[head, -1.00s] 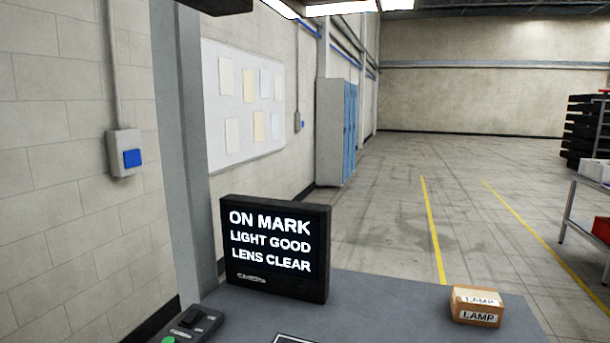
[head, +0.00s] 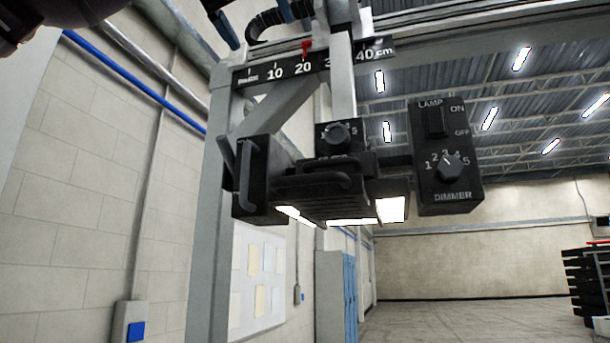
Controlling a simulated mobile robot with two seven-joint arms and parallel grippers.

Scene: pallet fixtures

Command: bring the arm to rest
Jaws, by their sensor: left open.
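My left gripper (head: 258,30) is at the top edge of the head view, partly cut off. Its two dark, blue-marked fingers are apart, with no object seen held between them. A dark part of my arm shows in the top left corner. The gripper appears near the top of the lamp fixture, by a black ribbed hose; whether it touches anything I cannot tell. My right gripper is not in view.
The black lamp head (head: 325,190) hangs from a post, its panels lit. A dimmer box (head: 447,160) is on its right. A centimetre scale (head: 275,72) with a red pointer (head: 306,46) is above. A grey frame post (head: 207,240) stands left. Open floor lies beyond.

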